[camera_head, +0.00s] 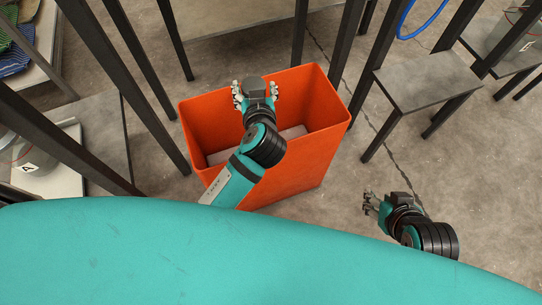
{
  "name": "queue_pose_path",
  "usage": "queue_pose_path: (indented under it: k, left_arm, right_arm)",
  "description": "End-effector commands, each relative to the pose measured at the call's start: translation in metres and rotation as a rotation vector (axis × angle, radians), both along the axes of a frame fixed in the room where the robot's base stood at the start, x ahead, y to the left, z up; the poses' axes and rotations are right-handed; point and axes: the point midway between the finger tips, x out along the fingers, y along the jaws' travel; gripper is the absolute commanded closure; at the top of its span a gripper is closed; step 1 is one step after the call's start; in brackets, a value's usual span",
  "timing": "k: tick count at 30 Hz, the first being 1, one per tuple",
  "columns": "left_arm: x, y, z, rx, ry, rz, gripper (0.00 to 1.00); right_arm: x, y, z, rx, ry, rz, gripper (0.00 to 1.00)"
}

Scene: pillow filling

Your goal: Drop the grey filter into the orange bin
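The orange bin (318,160) stands upright on the floor in the middle of the view, open at the top. A flat, light grey piece (292,133), which looks like the grey filter, lies low inside it. My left arm hides the middle of this piece. My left gripper (255,95) is over the bin's opening, with its fingers spread wide and nothing between them. My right gripper (370,203) is out to the right of the bin, over bare floor. Its fingers look apart and hold nothing visible.
Dark metal table legs (365,60) stand close behind and to the left of the bin. A low grey stool or table (425,80) is at the right. Colored fabric (14,50) lies at the far left. Bare concrete floor (460,160) is open at the right.

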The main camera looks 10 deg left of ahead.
Motion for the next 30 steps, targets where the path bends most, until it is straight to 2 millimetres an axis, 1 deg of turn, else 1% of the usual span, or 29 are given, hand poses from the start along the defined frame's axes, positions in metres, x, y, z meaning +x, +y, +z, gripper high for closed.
queue_pose_path:
  k: [1,2,3,10,14,17,24,30]
  left_arm:
    - [0.000,0.000,0.000,0.000,0.000,0.000,0.22]
    - [0.000,0.000,0.000,0.000,0.000,0.000,0.18]
    - [0.000,0.000,0.000,0.000,0.001,0.000,0.16]
    - [-0.001,0.000,-0.002,0.000,0.004,0.001,0.16]
    - [-0.007,-0.004,0.001,-0.003,0.003,-0.001,0.16]
    - [-0.021,-0.008,0.007,-0.003,0.004,-0.001,0.16]
    - [-0.066,-0.025,0.027,-0.004,0.005,0.000,0.16]
    - [-0.094,-0.035,0.039,-0.002,0.005,-0.001,0.16]
  right_arm:
    - [0.000,0.000,0.000,0.000,0.000,0.000,0.66]
    - [0.000,0.000,0.000,0.000,0.000,0.000,0.66]
    - [0.000,0.000,0.000,0.000,0.000,0.000,0.66]
    - [0.000,0.000,0.000,0.000,0.001,0.000,0.66]
    - [0.000,0.000,0.000,0.000,0.001,0.000,0.66]
    - [0.000,0.000,0.000,0.000,0.001,0.000,0.66]
    - [0.000,0.000,0.000,0.000,0.001,0.000,0.66]
    - [0.000,0.000,0.000,0.000,0.001,0.000,0.66]
